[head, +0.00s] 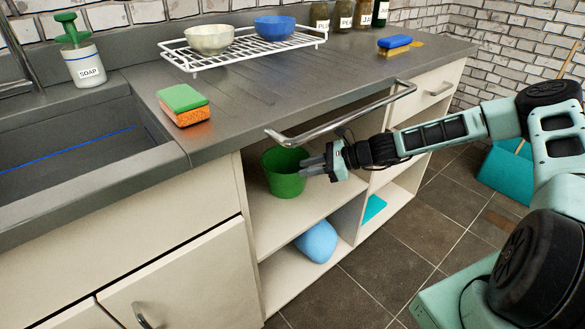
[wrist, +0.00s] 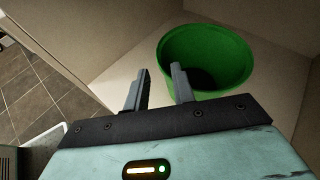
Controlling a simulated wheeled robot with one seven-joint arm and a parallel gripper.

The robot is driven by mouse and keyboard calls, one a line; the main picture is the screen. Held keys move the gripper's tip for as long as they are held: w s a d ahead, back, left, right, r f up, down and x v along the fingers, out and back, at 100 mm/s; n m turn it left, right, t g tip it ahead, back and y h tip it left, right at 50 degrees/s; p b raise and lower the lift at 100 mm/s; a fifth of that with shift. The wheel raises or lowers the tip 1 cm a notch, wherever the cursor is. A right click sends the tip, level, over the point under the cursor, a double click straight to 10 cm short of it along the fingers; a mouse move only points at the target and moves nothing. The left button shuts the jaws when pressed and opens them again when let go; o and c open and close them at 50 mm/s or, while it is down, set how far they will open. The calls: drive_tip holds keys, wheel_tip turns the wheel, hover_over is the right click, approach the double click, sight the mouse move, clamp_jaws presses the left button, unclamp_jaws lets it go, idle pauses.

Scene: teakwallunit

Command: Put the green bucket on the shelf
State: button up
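The green bucket (head: 284,172) stands upright on the upper board of the open shelf (head: 300,207) under the counter. My gripper (head: 308,168) is at the shelf opening, just right of the bucket, with its fingers pointing at it. In the wrist view the bucket (wrist: 207,58) is beyond the fingertips, to the right, and its open top faces the camera. The gripper's two fingers (wrist: 158,82) are spread apart with nothing between them. The right finger overlaps the bucket's near side in the picture; I cannot tell whether they touch.
A metal towel rail (head: 340,118) runs along the counter front, above my gripper. A light blue rounded thing (head: 316,242) lies on the lower board, and a turquoise thing (head: 373,208) is in the compartment to the right. A sponge (head: 184,105) and dish rack (head: 245,48) are on the counter.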

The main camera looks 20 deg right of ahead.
drive_tip(key=v, duration=0.4)
drive_tip(key=shift+s+d+r+p, duration=0.1)
drive_tip(key=shift+d+p, duration=0.1)
drive_tip(key=shift+p, duration=0.1)
